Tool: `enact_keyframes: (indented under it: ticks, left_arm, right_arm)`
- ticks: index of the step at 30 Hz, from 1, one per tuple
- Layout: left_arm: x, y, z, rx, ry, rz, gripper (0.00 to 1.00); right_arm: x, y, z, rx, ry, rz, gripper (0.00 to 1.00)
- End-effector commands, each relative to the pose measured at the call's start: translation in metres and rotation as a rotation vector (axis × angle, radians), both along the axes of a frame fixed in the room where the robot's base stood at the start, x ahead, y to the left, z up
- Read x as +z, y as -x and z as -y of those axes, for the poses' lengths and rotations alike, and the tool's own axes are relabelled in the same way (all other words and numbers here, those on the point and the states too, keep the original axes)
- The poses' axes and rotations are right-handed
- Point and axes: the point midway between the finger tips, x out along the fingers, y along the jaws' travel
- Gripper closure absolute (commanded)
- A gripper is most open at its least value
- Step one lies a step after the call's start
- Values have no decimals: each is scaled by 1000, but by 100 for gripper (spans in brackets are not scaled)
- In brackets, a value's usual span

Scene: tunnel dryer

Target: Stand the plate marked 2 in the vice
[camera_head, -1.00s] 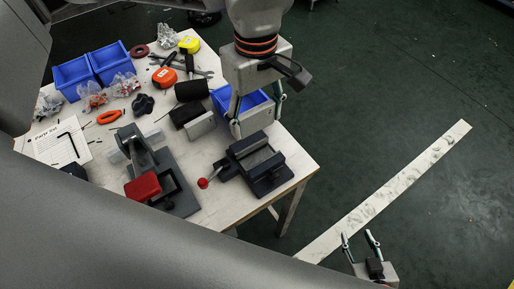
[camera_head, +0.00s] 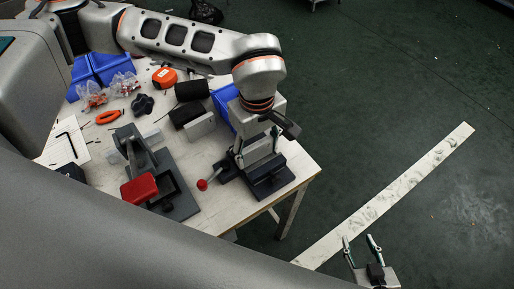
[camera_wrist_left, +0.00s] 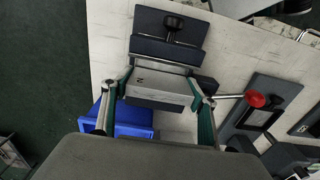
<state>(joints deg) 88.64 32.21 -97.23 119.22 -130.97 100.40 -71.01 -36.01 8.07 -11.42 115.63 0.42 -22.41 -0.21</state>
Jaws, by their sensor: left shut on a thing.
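My left gripper (camera_head: 256,156) is shut on a pale grey plate (camera_wrist_left: 158,86). A dark mark that looks like a 2 turned sideways is on its edge in the left wrist view. The plate is over the dark grey vice (camera_head: 272,182), between or just above its jaws; I cannot tell whether it touches the bottom. The vice also shows in the left wrist view (camera_wrist_left: 168,28), with its handle ending in a red knob (camera_head: 202,185). My right gripper (camera_head: 361,246) is open and empty, out past the table at the lower right.
Another pale plate (camera_head: 201,126) stands by a black block left of the vice. A grey fixture with a red block (camera_head: 139,189) stands further left. Blue bins (camera_head: 108,62), an orange tape measure (camera_head: 164,77) and tools fill the table's back.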

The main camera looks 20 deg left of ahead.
Motion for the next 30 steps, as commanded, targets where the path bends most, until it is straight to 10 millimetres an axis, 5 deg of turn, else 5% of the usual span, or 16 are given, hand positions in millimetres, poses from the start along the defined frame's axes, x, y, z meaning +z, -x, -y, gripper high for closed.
enact_keyframes:
  ticks: [7, 8, 9, 22, 30]
  left_arm:
    - [-3, 0, 0, 0, -1, -1, 69]
    - [-3, 0, 0, 0, -1, -1, 34]
    - [-3, 0, 0, 0, -1, -1, 25]
    - [4, 0, 0, 0, 0, 2, 25]
    - [50, -1, 0, 0, 1, 6, 25]
  right_arm:
    - [-2, 2, 0, 0, 1, -3, 60]
    - [-1, 2, 0, 0, 1, -2, 60]
    - [-1, 2, 0, 0, 1, -3, 60]
    - [2, 0, 1, -1, 1, 0, 60]
    - [4, 0, 0, -2, -3, 0, 60]
